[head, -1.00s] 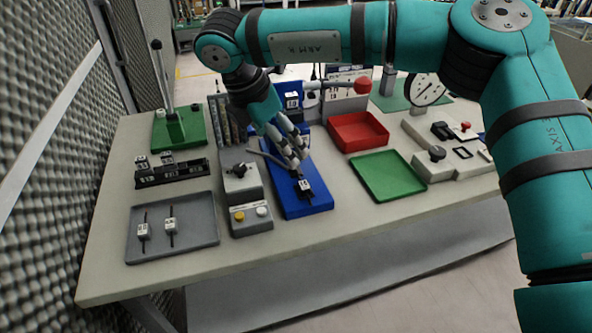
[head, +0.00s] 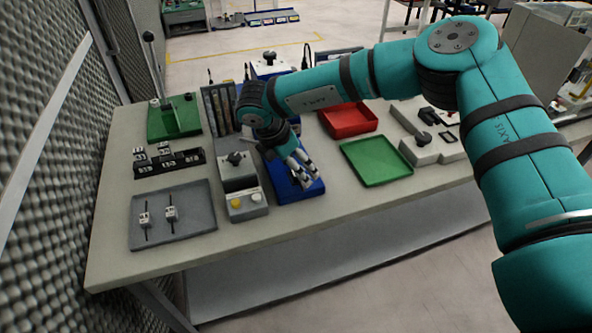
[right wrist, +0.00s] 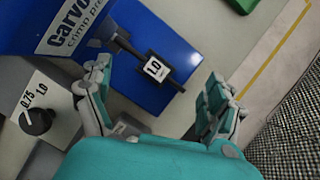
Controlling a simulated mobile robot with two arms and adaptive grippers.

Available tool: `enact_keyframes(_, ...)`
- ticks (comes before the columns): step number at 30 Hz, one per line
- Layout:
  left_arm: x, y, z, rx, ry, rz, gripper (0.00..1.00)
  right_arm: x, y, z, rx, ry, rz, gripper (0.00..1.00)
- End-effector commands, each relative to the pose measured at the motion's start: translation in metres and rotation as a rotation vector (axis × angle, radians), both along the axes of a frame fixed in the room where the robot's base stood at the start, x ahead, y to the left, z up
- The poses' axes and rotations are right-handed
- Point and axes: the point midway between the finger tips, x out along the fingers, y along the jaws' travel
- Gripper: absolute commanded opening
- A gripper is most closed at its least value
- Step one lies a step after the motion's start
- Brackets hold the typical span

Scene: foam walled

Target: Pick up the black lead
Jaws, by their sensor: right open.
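A black lead (right wrist: 122,37) with a white tag marked 1.0 (right wrist: 155,68) lies on the blue crimp press base, seen in the right wrist view. The blue base (head: 284,190) also shows in the head view, where my gripper hides the lead. My right gripper (head: 303,178) is over the front of the base. In the right wrist view my right gripper (right wrist: 158,86) is open, with its fingers spread to either side of the tag. It holds nothing. My left gripper is not in view.
A grey control box (head: 238,180) with a black knob stands just left of the base. A grey tray (head: 197,222) with two tagged leads is further left. A green tray (head: 376,162) and a red tray (head: 348,122) lie to the right. The table's front strip is clear.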

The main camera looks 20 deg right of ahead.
Motion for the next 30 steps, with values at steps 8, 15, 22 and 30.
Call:
enact_keyframes(8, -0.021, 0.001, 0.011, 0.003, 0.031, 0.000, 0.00, 0.006, -0.010, -0.027, 0.002, 0.002, 0.002, 0.90)
enact_keyframes(15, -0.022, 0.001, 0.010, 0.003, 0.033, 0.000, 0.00, 0.006, -0.010, -0.028, 0.002, 0.001, 0.002, 0.86)
enact_keyframes(22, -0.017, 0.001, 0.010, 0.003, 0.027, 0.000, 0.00, 0.006, -0.010, -0.028, 0.002, 0.001, 0.002, 0.56)
enact_keyframes(30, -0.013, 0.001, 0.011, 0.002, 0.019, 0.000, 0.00, 0.005, -0.010, -0.029, 0.003, 0.003, 0.001, 0.21)
